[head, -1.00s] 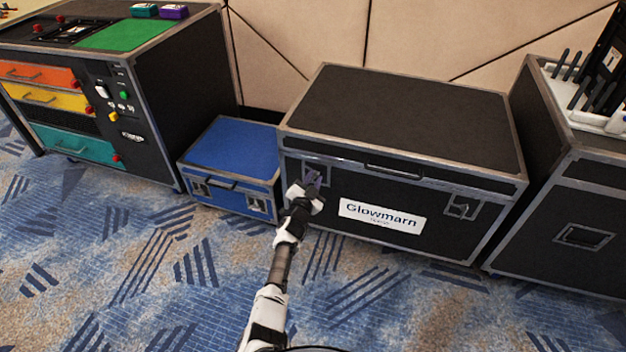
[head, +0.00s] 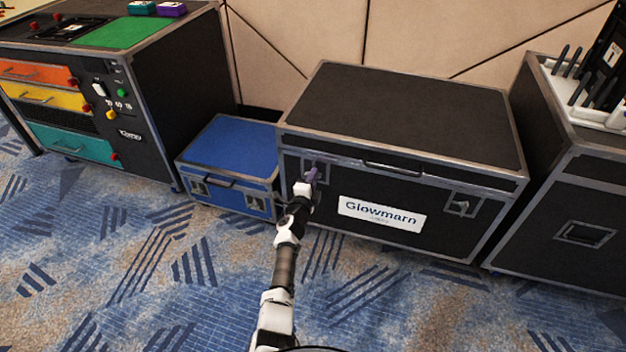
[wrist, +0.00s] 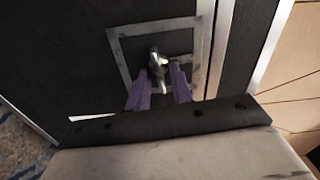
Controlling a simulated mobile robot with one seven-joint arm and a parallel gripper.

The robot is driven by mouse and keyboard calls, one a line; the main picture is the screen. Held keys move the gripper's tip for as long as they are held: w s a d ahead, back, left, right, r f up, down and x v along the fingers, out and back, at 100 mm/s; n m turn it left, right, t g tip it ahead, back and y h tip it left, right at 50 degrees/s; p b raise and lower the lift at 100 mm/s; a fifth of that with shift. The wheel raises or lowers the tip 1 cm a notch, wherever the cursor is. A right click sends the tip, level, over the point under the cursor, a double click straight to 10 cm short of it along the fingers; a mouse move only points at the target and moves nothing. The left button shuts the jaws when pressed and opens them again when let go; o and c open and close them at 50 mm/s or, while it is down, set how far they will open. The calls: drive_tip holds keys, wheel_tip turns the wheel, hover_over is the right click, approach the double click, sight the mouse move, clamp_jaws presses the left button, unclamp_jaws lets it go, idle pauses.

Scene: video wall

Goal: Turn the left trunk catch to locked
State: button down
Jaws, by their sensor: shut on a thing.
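The black trunk (head: 400,110) with silver edges and a "Glowmarn" label (head: 381,214) stands closed against the wall. Its left catch plate (head: 322,172) is on the front face and is partly hidden by my gripper (head: 312,175). In the wrist view the catch (wrist: 157,66) is a small metal turn piece inside a square silver frame (wrist: 122,60). My gripper's purple fingers (wrist: 159,90) are at the catch, shut on its turn piece, which appears tilted in that view. The right catch (head: 461,205) sits on the same front face.
A blue case (head: 235,150) stands just left of the trunk. A black drawer cabinet (head: 165,85) is farther left. Another black case (head: 580,190) with a white rack on top stands close on the right. The carpet (head: 420,300) in front is clear.

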drive_tip(key=shift+f+m, duration=0.1)
drive_tip(key=shift+m, duration=0.4)
drive_tip(key=c, duration=1.6)
unclamp_jaws()
